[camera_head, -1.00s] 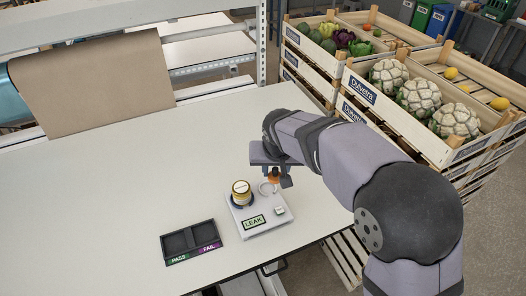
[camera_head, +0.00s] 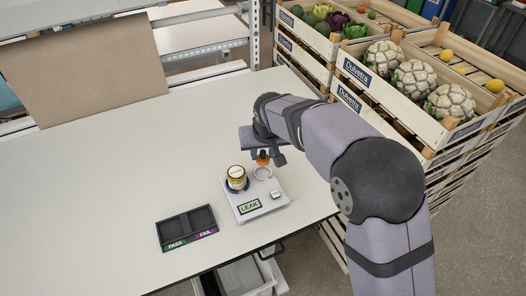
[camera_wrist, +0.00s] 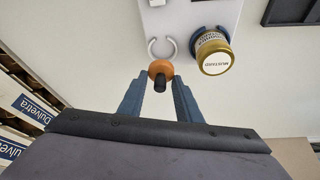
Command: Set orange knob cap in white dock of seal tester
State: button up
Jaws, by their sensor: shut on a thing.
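The orange knob cap (camera_head: 262,157) is in my gripper (camera_head: 267,160), above the tester's surface. In the wrist view its orange disc (camera_wrist: 160,68) and dark knob stem sit between the fingertips (camera_wrist: 158,84). The white dock (camera_head: 263,174) is an open ring on the pale seal tester (camera_head: 240,211). In the wrist view the ring (camera_wrist: 152,52) lies just beyond the cap, partly overlapped by it. I cannot tell the exact height of the cap over the dock.
A mustard jar (camera_head: 237,173) stands in a dark blue holder left of the dock, close by. The tester's front shows a LEAK display (camera_head: 250,206). A dark PASS/FAIL tray (camera_head: 187,228) lies to the left. Vegetable crates (camera_head: 400,105) stand beyond the table. The table's left is clear.

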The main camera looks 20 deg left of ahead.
aim_at(263, 160)
jog(key=shift+f+b, duration=1.55)
jog(key=shift+f, duration=0.8)
jog(key=shift+f, duration=0.25)
jog(key=shift+s+d+f, duration=0.1)
jog(key=shift+f, duration=0.25)
dwell(0.5)
jog(key=o, duration=1.2)
jog(key=shift+o, duration=0.4)
jog(key=shift+r, duration=0.35)
jog(key=shift+r+p, duration=2.8)
jog(key=shift+r, duration=0.95)
